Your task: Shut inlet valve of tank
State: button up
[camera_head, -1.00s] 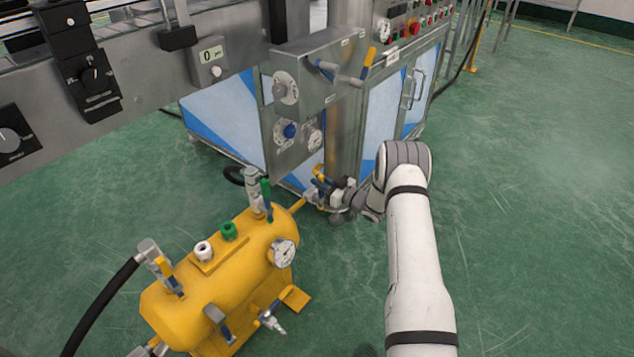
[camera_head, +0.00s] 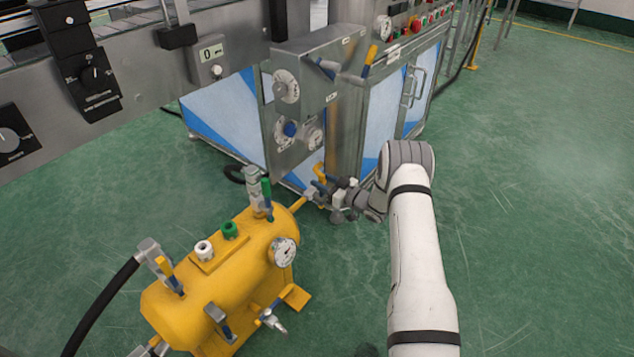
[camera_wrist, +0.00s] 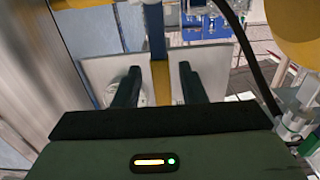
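The tank (camera_head: 225,275) is a yellow horizontal cylinder on the floor, with a gauge (camera_head: 284,251) and several lever valves. One valve with a yellow and blue lever (camera_head: 170,277) joins a black hose at its left end. Another has a green lever (camera_head: 267,192) at its far end. My gripper (camera_head: 328,190) is low beyond the tank's right end, beside a yellow piece (camera_head: 319,173); exact contact is hidden. In the wrist view my gripper (camera_wrist: 158,85) has its fingers apart, with a yellow bar (camera_wrist: 161,82) between them and gaps showing on both sides. Which valve is the inlet is unclear.
A steel machine cabinet (camera_head: 395,100) with knobs, gauges and lever valves stands behind my gripper. A control rail (camera_head: 150,85) crosses the upper left. A black hose (camera_head: 98,308) runs from the tank's left end. Green floor (camera_head: 540,200) is open on the right.

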jog(key=p+v, duration=0.2)
jog(key=v, duration=0.5)
jog(key=shift+s+d, duration=0.15)
jog(key=shift+d, duration=0.1)
